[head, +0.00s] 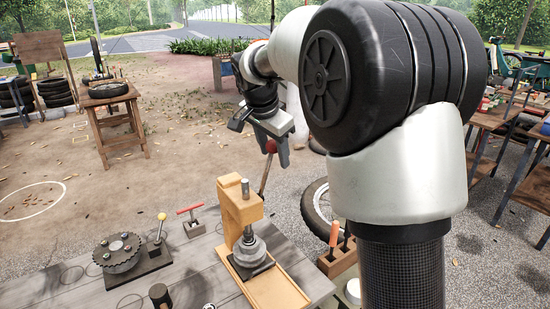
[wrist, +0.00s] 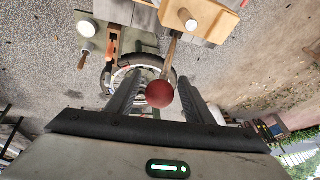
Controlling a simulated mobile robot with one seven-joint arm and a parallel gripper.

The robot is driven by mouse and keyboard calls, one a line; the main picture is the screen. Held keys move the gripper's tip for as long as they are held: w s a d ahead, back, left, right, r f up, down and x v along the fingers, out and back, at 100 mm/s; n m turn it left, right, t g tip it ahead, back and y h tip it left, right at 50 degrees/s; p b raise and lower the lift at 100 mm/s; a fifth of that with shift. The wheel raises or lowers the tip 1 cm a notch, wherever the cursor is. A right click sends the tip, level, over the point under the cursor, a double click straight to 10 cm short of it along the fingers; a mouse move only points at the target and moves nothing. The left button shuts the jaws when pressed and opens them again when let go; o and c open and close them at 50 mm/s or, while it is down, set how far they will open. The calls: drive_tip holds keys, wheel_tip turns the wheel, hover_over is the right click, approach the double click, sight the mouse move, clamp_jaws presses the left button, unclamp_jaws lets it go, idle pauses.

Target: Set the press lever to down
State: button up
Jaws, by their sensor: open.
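The press (head: 238,212) is a yellow-tan frame with a grey metal ram, standing on the grey bench. Its lever (head: 264,178) is a thin rod slanting upward from the press's right side, tipped with a red ball knob (head: 270,146). My gripper (head: 278,150) is open at the knob, above and behind the press. In the wrist view, the red knob (wrist: 160,94) appears between the two dark fingers of my gripper (wrist: 160,80), with space visible on both sides. I cannot tell whether a finger touches it. The press frame (wrist: 213,14) shows at the wrist view's top.
The bench (head: 90,290) also holds a toothed disc fixture (head: 118,254), a yellow-knobbed lever (head: 161,228), a red-handled tool (head: 190,211) and a mallet (head: 160,295). A tool block (head: 338,260) stands right of the press, near a tire (head: 318,205).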

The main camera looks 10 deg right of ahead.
drive_tip(key=shift+x, duration=1.05)
clamp_jaws()
